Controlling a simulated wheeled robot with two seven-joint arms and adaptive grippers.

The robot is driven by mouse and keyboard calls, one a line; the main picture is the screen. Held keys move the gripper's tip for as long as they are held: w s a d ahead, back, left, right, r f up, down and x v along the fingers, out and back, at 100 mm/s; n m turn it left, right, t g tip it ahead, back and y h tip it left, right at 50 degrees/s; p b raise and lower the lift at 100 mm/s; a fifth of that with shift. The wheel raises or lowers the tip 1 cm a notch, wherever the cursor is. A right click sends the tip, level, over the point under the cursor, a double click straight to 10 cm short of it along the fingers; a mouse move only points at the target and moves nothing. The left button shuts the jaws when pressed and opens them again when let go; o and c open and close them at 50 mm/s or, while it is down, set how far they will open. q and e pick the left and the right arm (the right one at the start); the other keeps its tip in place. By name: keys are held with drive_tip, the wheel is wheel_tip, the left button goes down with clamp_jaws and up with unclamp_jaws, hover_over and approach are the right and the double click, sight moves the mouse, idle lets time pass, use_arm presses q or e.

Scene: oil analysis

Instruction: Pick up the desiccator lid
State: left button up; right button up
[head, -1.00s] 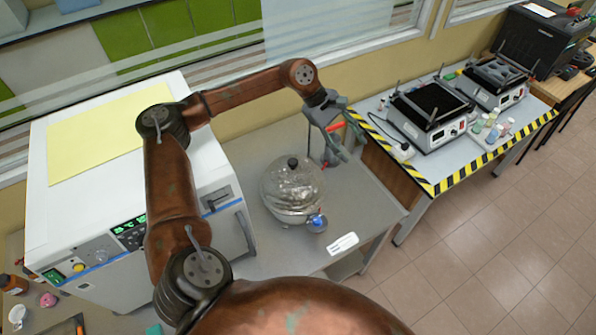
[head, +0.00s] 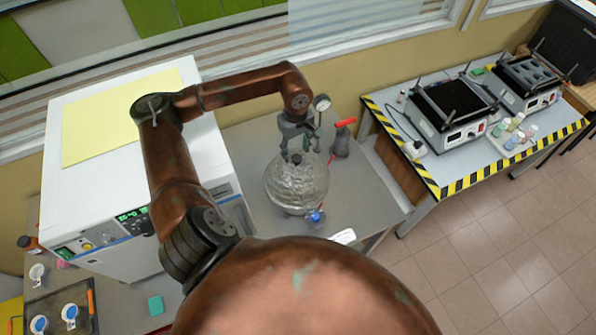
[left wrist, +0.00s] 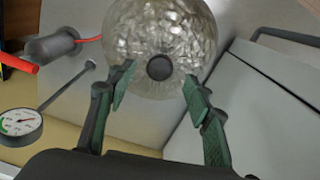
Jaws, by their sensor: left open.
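The glass desiccator lid (head: 297,184) is a clear textured dome with a dark knob on top, seated on the desiccator on the grey bench. In the left wrist view the lid (left wrist: 160,28) is at the top centre, and its round black knob (left wrist: 160,67) lies between and a little beyond the fingertips. My left gripper (head: 297,150) points down just above the knob, with its fingers on either side. In the left wrist view the gripper (left wrist: 157,82) is open with green-padded fingers, and holds nothing. My right gripper is not in view.
A blue valve (head: 315,217) sticks out at the desiccator's front. A grey pump with a red handle (head: 342,138) and a gauge (head: 321,103) stand close behind at right. A white oven (head: 105,180) is at left. A striped-edge table (head: 440,160) with shakers is at right.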

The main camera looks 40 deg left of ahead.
sight(296, 158)
use_arm(q)
wheel_tip(296, 158, down, 2)
drive_tip(key=shift+f+p, duration=0.15)
drive_tip(key=shift+p, duration=0.2)
drive_tip(key=shift+f, duration=0.35)
drive_tip(key=shift+s, duration=0.1)
drive_tip(key=c, duration=0.8)
clamp_jaws()
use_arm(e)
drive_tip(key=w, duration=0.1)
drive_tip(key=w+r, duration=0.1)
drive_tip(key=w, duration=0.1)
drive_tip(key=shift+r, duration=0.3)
use_arm(q)
drive_tip(key=shift+d, duration=0.1)
